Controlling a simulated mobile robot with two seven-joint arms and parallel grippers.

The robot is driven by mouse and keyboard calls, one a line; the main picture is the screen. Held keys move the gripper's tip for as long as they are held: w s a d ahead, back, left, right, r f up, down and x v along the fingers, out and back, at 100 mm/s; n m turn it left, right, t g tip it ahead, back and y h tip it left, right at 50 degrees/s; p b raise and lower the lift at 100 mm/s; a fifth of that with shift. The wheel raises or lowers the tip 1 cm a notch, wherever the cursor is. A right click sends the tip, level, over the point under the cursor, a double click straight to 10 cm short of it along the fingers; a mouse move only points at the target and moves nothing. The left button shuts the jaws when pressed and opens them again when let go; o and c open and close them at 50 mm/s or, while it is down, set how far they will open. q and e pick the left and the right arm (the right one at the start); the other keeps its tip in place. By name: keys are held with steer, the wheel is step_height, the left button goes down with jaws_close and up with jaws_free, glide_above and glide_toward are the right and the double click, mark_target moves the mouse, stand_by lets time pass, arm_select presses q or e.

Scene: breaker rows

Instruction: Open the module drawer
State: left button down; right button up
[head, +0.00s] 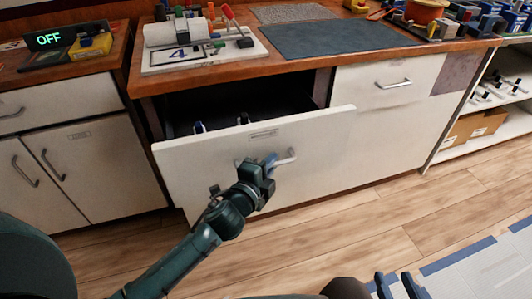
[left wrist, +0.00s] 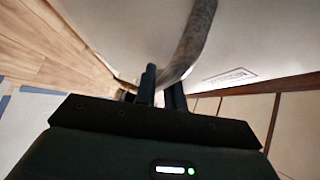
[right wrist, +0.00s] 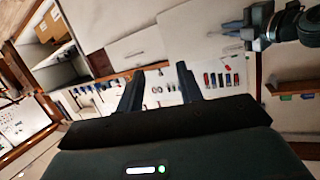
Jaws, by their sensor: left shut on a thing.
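The module drawer (head: 205,167) has a white front and stands pulled out from under the wooden counter. Its dark inside shows behind the front edge, with a few small white and blue modules (head: 199,127) in it. My left gripper (head: 268,162) is shut on the drawer's curved metal handle (head: 288,158). In the left wrist view the handle (left wrist: 192,38) runs between the two fingers. My right gripper (head: 400,286) is low at the bottom edge of the head view, away from the drawer. In the right wrist view its fingers (right wrist: 158,82) are apart with nothing between them.
The counter (head: 290,67) carries a dark mat (head: 320,38) and a board with small parts (head: 205,55). A closed smaller drawer (head: 390,80) is at right, cupboard doors (head: 95,175) at left. Open shelves (head: 505,125) stand far right. The wood floor (head: 350,225) in front is clear.

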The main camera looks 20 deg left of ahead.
arm_select(q)
steer(key=shift+s+d, duration=0.4)
steer(key=shift+s, duration=0.2)
steer(key=shift+s+d, duration=0.35)
steer(key=shift+s, duration=0.25)
arm_select(e)
steer(key=shift+a+f, duration=0.25)
arm_select(q)
steer(key=c, duration=1.8)
jaws_free()
steer(key=shift+o, duration=0.2)
steer(key=v, duration=1.3)
steer(key=shift+s+d, duration=0.1)
steer(key=shift+s, duration=0.05)
